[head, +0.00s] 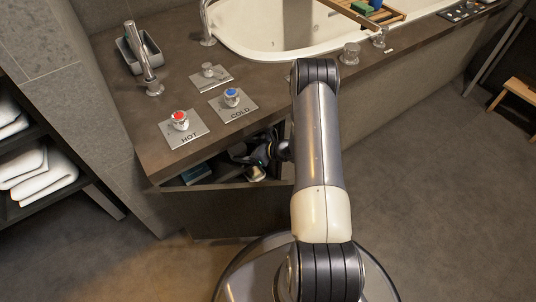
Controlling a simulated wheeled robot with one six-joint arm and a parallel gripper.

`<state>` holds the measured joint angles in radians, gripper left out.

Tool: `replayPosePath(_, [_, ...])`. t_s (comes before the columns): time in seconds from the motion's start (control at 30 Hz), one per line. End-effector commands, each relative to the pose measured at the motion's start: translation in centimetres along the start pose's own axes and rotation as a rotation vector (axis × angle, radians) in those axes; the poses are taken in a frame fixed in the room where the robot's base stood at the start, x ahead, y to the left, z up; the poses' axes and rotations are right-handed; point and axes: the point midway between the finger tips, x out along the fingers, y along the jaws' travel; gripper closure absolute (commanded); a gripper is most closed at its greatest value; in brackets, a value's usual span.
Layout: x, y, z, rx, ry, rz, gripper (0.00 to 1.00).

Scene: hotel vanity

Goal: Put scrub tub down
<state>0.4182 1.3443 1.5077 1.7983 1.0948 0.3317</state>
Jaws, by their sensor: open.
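My gripper (254,158) reaches into an open drawer (223,187) under the vanity's counter edge. Its jaws are open, though the dark fingers are small and partly shaded. A small pale round item (256,174), possibly the scrub tub, sits in the drawer just below the fingers. I cannot tell whether the fingers touch it. The counter edge and my own arm hide part of the drawer.
A blue-grey box (196,173) lies in the drawer's left part. On the counter above are the HOT knob (180,120), the COLD knob (232,97) and a faucet (146,62). A bathtub (262,28) is behind. Towels (40,172) fill shelves at left.

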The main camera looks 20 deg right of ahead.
Motion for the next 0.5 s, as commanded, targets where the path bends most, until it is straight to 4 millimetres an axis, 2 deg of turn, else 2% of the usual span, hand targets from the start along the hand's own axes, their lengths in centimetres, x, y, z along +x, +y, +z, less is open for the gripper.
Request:
replayPosePath(0.03, [-1.4, -0.1, -0.5, 0.007, 0.002, -0.005, 0.26])
replayPosePath(0.2, [-5.1, -0.1, -2.0, 0.006, 0.001, -0.005, 0.26])
replayPosePath(0.4, [-8.4, -0.1, -3.5, 0.004, 0.001, -0.003, 0.26])
replayPosePath(0.5, [-9.5, -0.1, -4.0, 0.002, 0.001, -0.002, 0.26])
